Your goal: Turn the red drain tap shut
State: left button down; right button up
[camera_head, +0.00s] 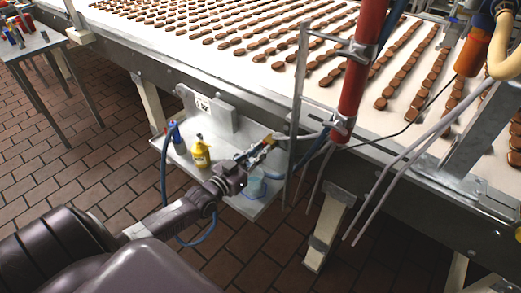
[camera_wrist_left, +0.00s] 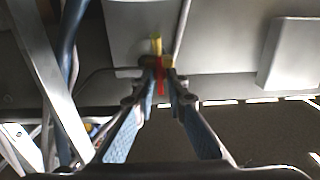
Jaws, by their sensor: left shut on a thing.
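The red drain tap shows in the left wrist view as a thin red handle (camera_wrist_left: 160,82) with brass and yellow parts just beyond it. My left gripper (camera_wrist_left: 160,86) has its two blue-padded fingers closed together around the red handle. In the head view my left gripper (camera_head: 258,151) reaches to the small brass-coloured tap fitting (camera_head: 270,140) under the conveyor's edge, above a small metal shelf. The red handle is mostly hidden by the fingers there. My right gripper is not in view.
A red pipe (camera_head: 360,75) and metal rods stand close right. The conveyor (camera_head: 235,62) holds rows of biscuits.

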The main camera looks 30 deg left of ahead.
pick_arm(q)
jog(key=shift+m, duration=0.3)
jog(key=shift+d+f+m+p, duration=0.1)
jog(key=shift+m, duration=2.75)
jog(key=shift+d+f+m+p, duration=0.1)
jog(key=shift+m+p, duration=0.05)
jog(key=shift+m, duration=2.75)
jog(key=shift+d+f+m+p, duration=0.1)
jog(key=shift+m, duration=2.75)
jog(key=c, duration=2.1)
grip_release()
